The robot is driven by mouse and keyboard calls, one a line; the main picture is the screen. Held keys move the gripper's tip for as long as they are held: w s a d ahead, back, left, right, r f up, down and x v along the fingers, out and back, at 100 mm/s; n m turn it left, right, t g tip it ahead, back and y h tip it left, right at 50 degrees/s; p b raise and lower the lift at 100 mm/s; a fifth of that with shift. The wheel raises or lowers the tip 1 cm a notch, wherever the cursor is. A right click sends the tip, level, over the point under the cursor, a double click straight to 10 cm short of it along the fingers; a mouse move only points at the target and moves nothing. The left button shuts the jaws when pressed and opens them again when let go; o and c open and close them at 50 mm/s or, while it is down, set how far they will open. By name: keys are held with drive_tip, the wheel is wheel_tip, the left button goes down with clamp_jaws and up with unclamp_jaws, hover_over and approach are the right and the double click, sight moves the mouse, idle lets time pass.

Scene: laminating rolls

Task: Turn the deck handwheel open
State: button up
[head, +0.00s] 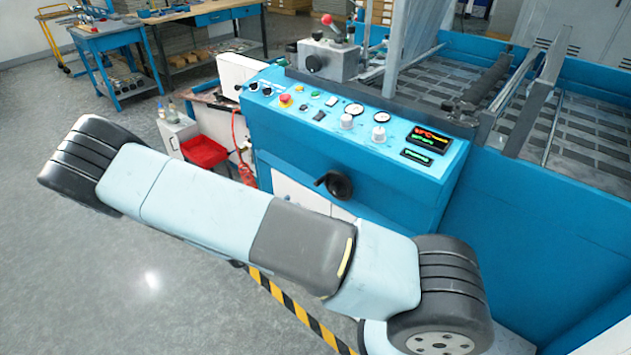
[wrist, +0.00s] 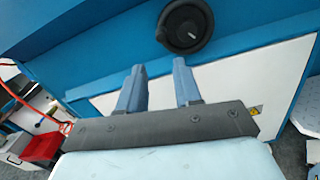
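The black deck handwheel (head: 334,185) is on the front face of the blue machine (head: 290,150), below its control panel. In the wrist view the handwheel (wrist: 185,27) shows at the top, as a dark rim with a hub and a handle knob. My gripper (wrist: 157,70) points toward the machine front with its two blue-grey fingers apart and nothing between them. The fingertips appear below the handwheel and do not touch it. In the head view my arm crosses in front of the machine, and my gripper is not visible there.
The sloped control panel (head: 333,113) carries buttons, dials and a lit display. A red bin (head: 204,152) and a hanging red hose (head: 237,135) are left of the machine. Yellow-black striping (head: 297,308) marks the floor. Open grey floor lies at left.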

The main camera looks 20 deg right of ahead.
sight(317, 186)
drive_tip(key=x, duration=1.3)
drive_tip(key=shift+d, duration=0.45)
drive_tip(key=shift+c, duration=0.5)
clamp_jaws()
drive_tip(key=shift+a, duration=0.25)
drive_tip(key=shift+d+f, duration=0.1)
drive_tip(key=shift+d, duration=0.1)
